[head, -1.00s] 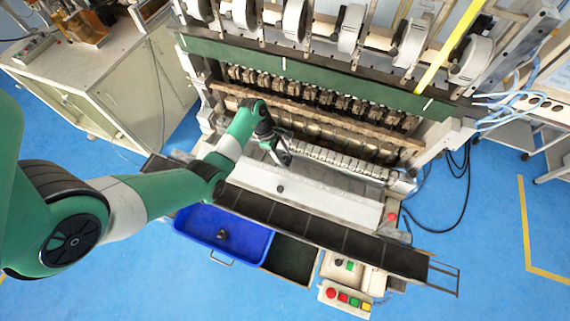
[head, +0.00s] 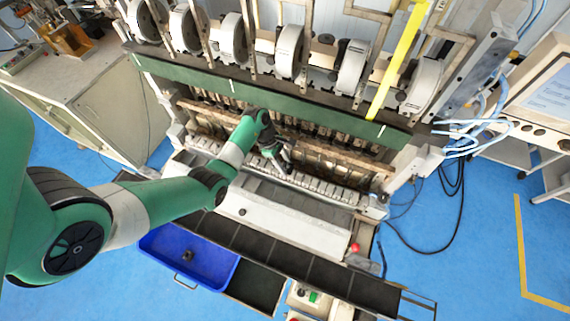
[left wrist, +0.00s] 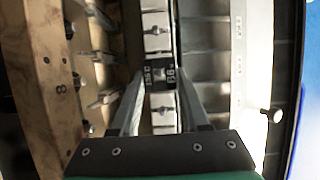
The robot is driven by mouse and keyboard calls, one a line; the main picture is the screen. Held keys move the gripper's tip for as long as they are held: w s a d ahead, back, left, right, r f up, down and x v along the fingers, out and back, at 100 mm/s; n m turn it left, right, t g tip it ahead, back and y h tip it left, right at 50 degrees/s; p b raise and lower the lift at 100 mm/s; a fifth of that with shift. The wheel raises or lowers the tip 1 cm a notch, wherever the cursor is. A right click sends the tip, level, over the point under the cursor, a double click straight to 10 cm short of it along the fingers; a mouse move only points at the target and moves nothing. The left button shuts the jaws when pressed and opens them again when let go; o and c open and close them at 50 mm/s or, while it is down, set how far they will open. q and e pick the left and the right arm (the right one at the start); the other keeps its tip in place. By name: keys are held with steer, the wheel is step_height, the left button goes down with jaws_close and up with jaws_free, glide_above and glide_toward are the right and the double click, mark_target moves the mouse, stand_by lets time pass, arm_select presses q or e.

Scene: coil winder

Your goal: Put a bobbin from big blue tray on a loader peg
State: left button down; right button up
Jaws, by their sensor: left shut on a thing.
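My left gripper (head: 284,166) is over the row of pale loader blocks (head: 330,188) at the front of the winding machine. The loader strip (left wrist: 158,42) runs under the fingertips; I cannot tell whether the bobbin touches a peg. The big blue tray (head: 222,277) lies at the front left, with a small dark bobbin (head: 187,255) in it. My right gripper is out of view.
A wooden rail (head: 340,160) and metal machine parts lie just behind the loader. A long white cover (head: 290,222) and a dark divided trough (head: 320,268) run in front. A dark green tray (head: 255,287) sits beside the blue one.

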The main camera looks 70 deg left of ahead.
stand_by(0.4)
arm_select(q)
steer(key=shift+f+b, duration=0.85)
steer(key=shift+f, duration=0.25)
steer(key=shift+c, duration=1.5)
jaws_free()
steer(key=p+v, duration=0.1)
steer(key=v, duration=0.4)
steer(key=shift+w, duration=0.1)
steer(key=s+a+b, duration=0.1)
steer(key=s+a, duration=0.3)
steer(key=s+a+b, duration=0.1)
steer(key=s+a, duration=0.3)
steer(key=s, duration=0.1)
steer(key=shift+a, duration=0.1)
steer(key=shift+w+r, duration=0.1)
